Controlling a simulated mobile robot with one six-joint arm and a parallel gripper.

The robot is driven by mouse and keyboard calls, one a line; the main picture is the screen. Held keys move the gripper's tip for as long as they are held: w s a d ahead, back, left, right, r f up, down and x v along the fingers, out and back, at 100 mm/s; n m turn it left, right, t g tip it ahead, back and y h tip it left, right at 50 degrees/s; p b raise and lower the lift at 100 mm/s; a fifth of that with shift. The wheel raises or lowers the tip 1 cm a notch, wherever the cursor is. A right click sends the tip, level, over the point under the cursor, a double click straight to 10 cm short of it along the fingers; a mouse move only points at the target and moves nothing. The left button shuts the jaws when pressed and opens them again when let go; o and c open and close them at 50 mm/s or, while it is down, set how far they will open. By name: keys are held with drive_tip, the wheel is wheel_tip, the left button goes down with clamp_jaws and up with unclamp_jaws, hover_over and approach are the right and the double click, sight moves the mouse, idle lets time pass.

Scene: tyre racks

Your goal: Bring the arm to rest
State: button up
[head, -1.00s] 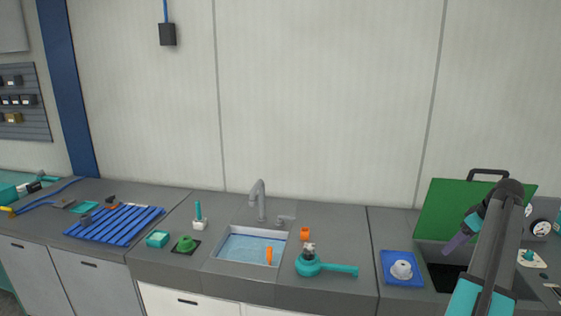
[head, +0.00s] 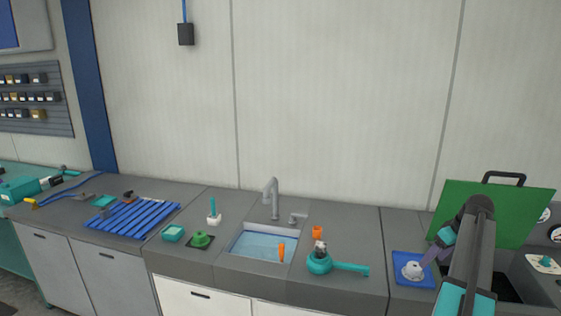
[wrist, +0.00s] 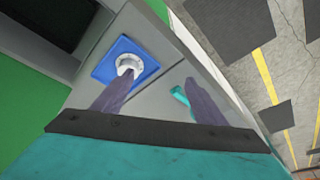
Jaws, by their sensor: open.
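My gripper (head: 432,256) is at the right of the head view, at the end of my bent arm. Its purple fingers show beside the blue mat (head: 400,280) and in front of the open green lid (head: 500,212). In the wrist view my gripper (wrist: 157,84) has its two fingers spread apart with nothing between them. The blue mat (wrist: 108,72) with a white round part (wrist: 130,63) on it appears beyond the left finger. I cannot tell the exact height of the fingers above the counter.
A sink (head: 265,246) with a tap (head: 272,196) is mid-counter. A blue slatted rack (head: 133,218) lies left. The open case's dark inside is close to my arm.

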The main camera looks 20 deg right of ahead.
drive_tip(key=w+a+f+g, duration=0.1)
drive_tip(key=w+a+f, duration=0.4)
drive_tip(key=a, duration=0.5)
drive_tip(key=w+a+f, duration=0.3)
drive_tip(key=a+f, duration=0.3)
drive_tip(key=a, duration=0.5)
drive_tip(key=w+a+f+g, duration=0.1)
drive_tip(key=w+a+f, duration=0.45)
drive_tip(key=a, duration=0.45)
drive_tip(key=s+a+f+g, duration=0.1)
drive_tip(key=s+a+f, duration=0.25)
drive_tip(key=a, duration=0.65)
drive_tip(key=s+a+f, duration=0.2)
drive_tip(key=a+f, duration=0.3)
drive_tip(key=a, duration=0.5)
drive_tip(key=s+a+f+g, duration=0.1)
drive_tip(key=s+a+f, duration=0.3)
drive_tip(key=a, duration=0.6)
drive_tip(key=s+f+g+b, duration=0.3)
drive_tip(key=s+f+b, duration=0.2)
drive_tip(key=s+f, duration=0.7)
drive_tip(key=s+f+g+b, duration=0.2)
drive_tip(key=s+f+b, duration=0.3)
drive_tip(key=s+f, duration=0.7)
wheel_tip(320, 180, down, 5)
drive_tip(key=shift+s+f+g+h, duration=0.1)
drive_tip(key=shift+s+g+h, duration=0.2)
drive_tip(key=shift+s+g, duration=0.1)
